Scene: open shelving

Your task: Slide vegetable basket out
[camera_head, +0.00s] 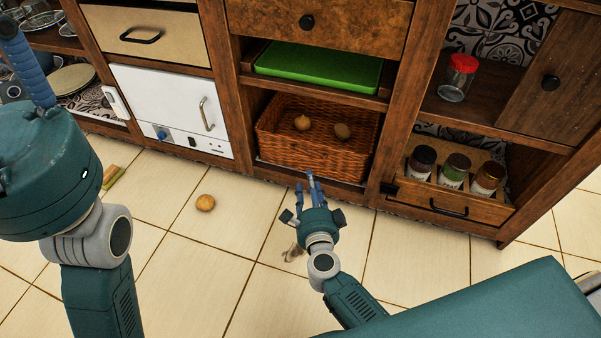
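A round vegetable (205,203) and a small yellow-green item (112,176) lie on the tiled floor. A spice drawer (449,201) with several jars is right of the basket. A white oven (172,108) stands left. A green tray (318,71) is above.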

